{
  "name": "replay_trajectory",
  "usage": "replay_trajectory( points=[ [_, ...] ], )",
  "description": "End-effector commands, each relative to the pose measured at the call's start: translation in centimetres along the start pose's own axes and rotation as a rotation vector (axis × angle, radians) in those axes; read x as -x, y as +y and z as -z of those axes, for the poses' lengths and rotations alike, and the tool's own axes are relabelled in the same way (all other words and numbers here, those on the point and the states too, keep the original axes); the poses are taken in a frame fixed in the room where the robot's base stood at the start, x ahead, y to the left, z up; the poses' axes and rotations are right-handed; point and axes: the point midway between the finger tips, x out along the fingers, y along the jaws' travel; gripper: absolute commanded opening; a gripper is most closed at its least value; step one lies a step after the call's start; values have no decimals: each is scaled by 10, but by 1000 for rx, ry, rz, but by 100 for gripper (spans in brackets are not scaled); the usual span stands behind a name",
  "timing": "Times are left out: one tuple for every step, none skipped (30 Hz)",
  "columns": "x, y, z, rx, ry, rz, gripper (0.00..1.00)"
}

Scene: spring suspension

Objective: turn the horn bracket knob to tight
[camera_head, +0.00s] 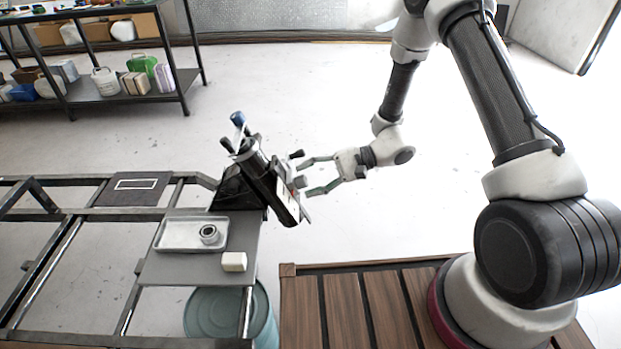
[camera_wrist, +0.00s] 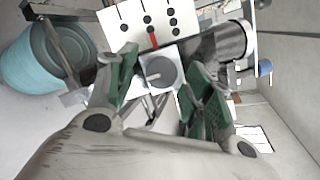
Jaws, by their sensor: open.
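A round grey knob (camera_wrist: 160,72) with a small pale bar on its face sits on a light square plate, in the middle of the wrist view. It appears to be the horn bracket knob. Beside it is a white panel (camera_wrist: 120,28) with black dots, dashes and a red mark. In the head view the panel (camera_head: 287,198) is on the right face of a tilted black assembly (camera_head: 262,178). My gripper (camera_head: 309,177) is open, pointing left at that face. In the wrist view its green-padded fingers (camera_wrist: 158,66) flank the knob with gaps visible; the depth between them is unclear.
A grey frame table (camera_head: 195,272) carries a metal tray (camera_head: 178,235) with a ring (camera_head: 208,234), and a cream block (camera_head: 234,262). A teal bin (camera_head: 205,312) stands below. A slatted wooden platform (camera_head: 345,310) is in front. The floor behind my gripper is clear.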

Motion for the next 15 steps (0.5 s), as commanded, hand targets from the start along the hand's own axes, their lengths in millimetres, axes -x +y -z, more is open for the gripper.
replay_trajectory(
  points=[
    [0,0,0,0,0,0,51],
    [0,0,0,0,0,0,51],
    [0,0,0,0,0,0,46],
    [0,0,0,0,0,0,40],
    [0,0,0,0,0,0,35],
    [0,0,0,-1,0,0,28],
    [0,0,0,-1,0,0,22],
    [0,0,0,-1,0,0,17],
    [0,0,0,-1,0,0,9],
    [0,0,0,-1,0,0,6],
    [0,0,0,-1,0,0,6],
    [0,0,0,-1,0,0,6],
    [0,0,0,-1,0,0,6],
    [0,0,0,-2,0,0,6],
    [0,0,0,-4,0,1,6]
  ],
)
